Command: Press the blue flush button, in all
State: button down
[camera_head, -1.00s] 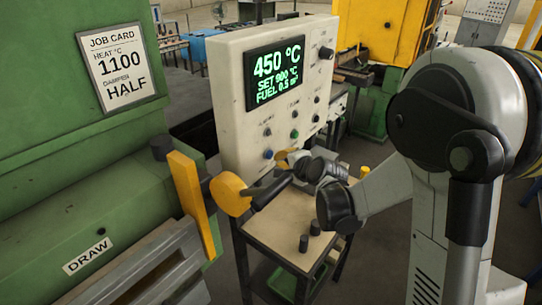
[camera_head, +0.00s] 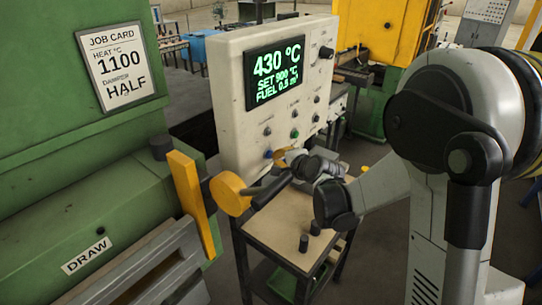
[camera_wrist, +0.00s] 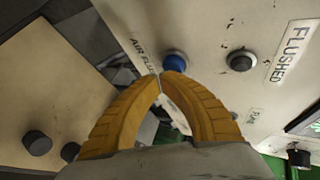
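The blue button (camera_head: 268,154) sits at the lower left of the pale control panel (camera_head: 235,120). In the wrist view the blue button (camera_wrist: 174,61) is beside a partly hidden label that begins "AIR FLU". My gripper (camera_head: 281,155) is close in front of the panel's lower part. In the wrist view the yellow fingertips of my gripper (camera_wrist: 160,75) meet with nothing held between them. They lie just below the blue button in the picture; I cannot tell whether they touch it. A dark round fitting (camera_wrist: 241,61) stands beside the "FLUSHED" label (camera_wrist: 291,51).
The panel's display (camera_head: 276,74) reads 430 °C, SET 900 °C. Below the panel, a small table (camera_head: 283,233) carries dark cylindrical knobs (camera_head: 303,243). A yellow disc handle (camera_head: 230,194) juts from the green furnace (camera_head: 50,165) at left. The job card (camera_head: 115,64) reads 1100, HALF.

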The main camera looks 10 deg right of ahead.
jog(key=shift+w+a, duration=0.25)
jog(key=shift+w, duration=0.05)
dwell(0.6)
dwell(0.4)
jog(key=shift+s+d, duration=0.55)
jog(key=shift+s, duration=0.05)
jog(key=shift+b, duration=0.3)
jog(key=s+d, duration=0.1)
jog(key=s, duration=0.1)
jog(key=s+d, duration=0.1)
jog(key=d, duration=0.1)
jog(key=shift+s+d, duration=0.2)
jog(key=shift+s, duration=0.15)
jog(key=shift+b, duration=0.35)
jog(key=s+f+n+g+h+b, duration=0.1)
jog(key=s+n+b, duration=0.2)
jog(key=s, duration=0.7)
jog(key=s+f+n+g+h+b, duration=0.1)
jog(key=s+f+n+g+b, duration=0.1)
jog(key=s+n, duration=0.4)
jog(key=s+d+f+n+g+h+b, duration=0.1)
jog(key=s+n+b, duration=0.3)
jog(key=s, duration=0.9)
jog(key=shift+s+f+n+g+h, duration=0.2)
jog(key=shift+s+n+g+h, duration=0.15)
jog(key=shift+n, duration=0.25)
